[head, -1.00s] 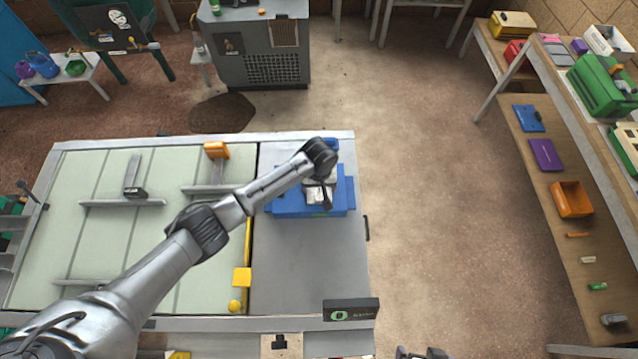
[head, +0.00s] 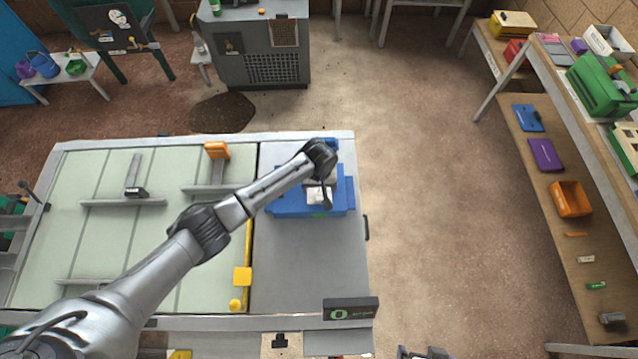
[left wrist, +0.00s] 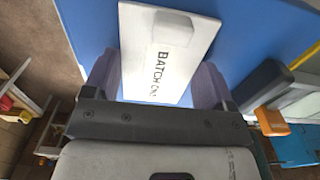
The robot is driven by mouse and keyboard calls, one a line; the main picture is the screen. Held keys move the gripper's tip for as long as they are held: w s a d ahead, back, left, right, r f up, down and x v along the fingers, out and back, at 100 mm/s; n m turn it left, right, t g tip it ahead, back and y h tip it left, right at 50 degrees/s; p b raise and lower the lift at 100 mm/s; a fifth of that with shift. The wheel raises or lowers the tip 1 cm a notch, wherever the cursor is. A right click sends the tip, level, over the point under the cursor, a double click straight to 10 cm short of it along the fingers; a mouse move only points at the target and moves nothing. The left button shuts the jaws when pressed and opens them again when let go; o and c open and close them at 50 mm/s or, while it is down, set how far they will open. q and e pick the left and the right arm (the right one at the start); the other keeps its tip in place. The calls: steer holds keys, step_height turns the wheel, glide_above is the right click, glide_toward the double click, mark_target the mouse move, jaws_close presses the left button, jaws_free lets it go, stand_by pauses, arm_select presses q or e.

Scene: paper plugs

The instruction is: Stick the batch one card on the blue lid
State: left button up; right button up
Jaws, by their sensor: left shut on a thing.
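The batch one card (left wrist: 165,55) is a white card lettered "BATCH ON…", the end of the word cut short, between the fingers of my left gripper (left wrist: 158,85). The gripper is shut on it. In the left wrist view the blue lid (left wrist: 260,25) fills the area behind the card; I cannot tell whether card and lid touch. In the head view the blue box with its lid (head: 340,190) stands on the grey right part of the bench. My left gripper (head: 318,195) is over it, and the card shows white there. My right gripper (head: 422,353) is only partly visible at the bottom edge.
The bench (head: 310,270) has a clear grey area in front of the blue box. A small black sign (head: 350,309) stands at its front right corner. Shelves at the right hold an orange bin (head: 570,198) and a green case (head: 603,86). The floor between is open.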

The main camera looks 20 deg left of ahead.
stand_by(0.4)
arm_select(q)
steer(key=o, duration=0.8)
